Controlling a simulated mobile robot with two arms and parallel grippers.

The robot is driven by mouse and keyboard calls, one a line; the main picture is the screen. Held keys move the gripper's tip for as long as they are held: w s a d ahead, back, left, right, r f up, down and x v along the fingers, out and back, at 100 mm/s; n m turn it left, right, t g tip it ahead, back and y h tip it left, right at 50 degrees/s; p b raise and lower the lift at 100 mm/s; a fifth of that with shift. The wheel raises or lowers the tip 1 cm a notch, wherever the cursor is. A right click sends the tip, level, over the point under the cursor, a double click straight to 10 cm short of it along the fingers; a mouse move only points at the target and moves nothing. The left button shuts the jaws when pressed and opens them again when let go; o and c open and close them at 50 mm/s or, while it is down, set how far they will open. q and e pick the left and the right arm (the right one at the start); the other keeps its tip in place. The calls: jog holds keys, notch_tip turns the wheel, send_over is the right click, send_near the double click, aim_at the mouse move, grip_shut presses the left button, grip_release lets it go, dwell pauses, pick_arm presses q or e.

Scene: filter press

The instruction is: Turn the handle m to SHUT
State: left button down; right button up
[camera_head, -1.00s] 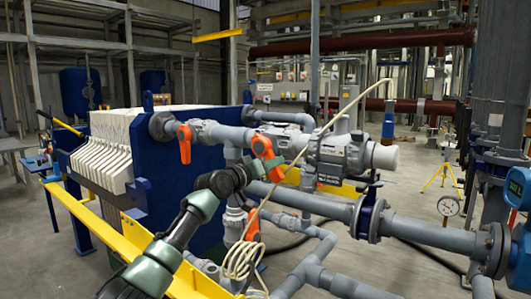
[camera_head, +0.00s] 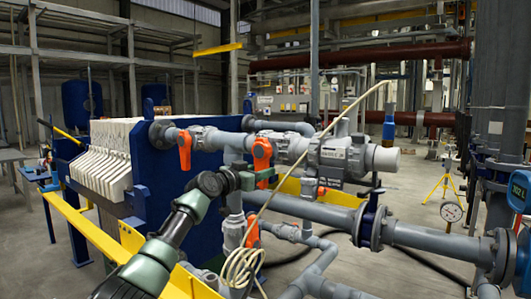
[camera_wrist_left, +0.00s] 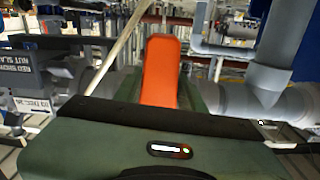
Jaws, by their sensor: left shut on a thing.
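An orange valve handle (camera_head: 262,153) sits on the grey upper pipe, to the right of the blue press plate. It hangs close to straight down. My left gripper (camera_head: 262,179) is shut on the lower part of this handle. In the left wrist view the orange handle (camera_wrist_left: 160,72) stands up in the middle, its near end hidden behind the dark green gripper body. I cannot read a letter m or a SHUT mark on it. My right gripper is not in view.
Another orange handle (camera_head: 184,149) hangs to the left, and a lower one (camera_head: 252,231) is below. A pale hose (camera_head: 243,265) hangs coiled beside my arm and rises across the pipes. A yellow rail (camera_head: 85,228) runs at the left. Open floor lies at the right.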

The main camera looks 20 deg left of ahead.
pick_arm(q)
jog(key=c, duration=1.1)
grip_release()
jog(key=shift+a+r, duration=0.3)
jog(key=shift+a, duration=0.05)
jog(key=shift+o, duration=1.3)
jog(key=shift+a+f, duration=0.15)
